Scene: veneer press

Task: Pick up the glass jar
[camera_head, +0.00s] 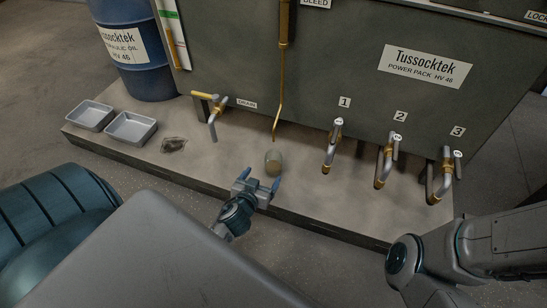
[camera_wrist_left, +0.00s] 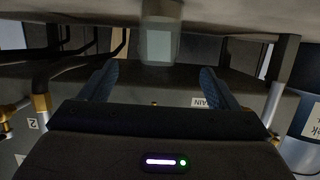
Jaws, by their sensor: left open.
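The glass jar (camera_head: 273,161) stands on the grey ledge below the brass pipe in the head view. It looks small, with something brownish in it. My left gripper (camera_head: 258,184) is just in front of the jar, with its fingers open toward it. In the left wrist view, which is upside down, the jar (camera_wrist_left: 159,44) shows ahead between the two open blue fingers (camera_wrist_left: 158,84), beyond their tips. The fingers do not appear to touch it. In the head view part of my other arm shows at the lower right, but its gripper is out of frame.
A brass pipe (camera_head: 279,85) hangs down just behind the jar. The drain tap (camera_head: 215,112) is to its left and tap 1 (camera_head: 332,148) to its right. Two grey trays (camera_head: 131,127) and a dark rag-like patch (camera_head: 173,144) lie farther left on the ledge (camera_head: 225,155).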

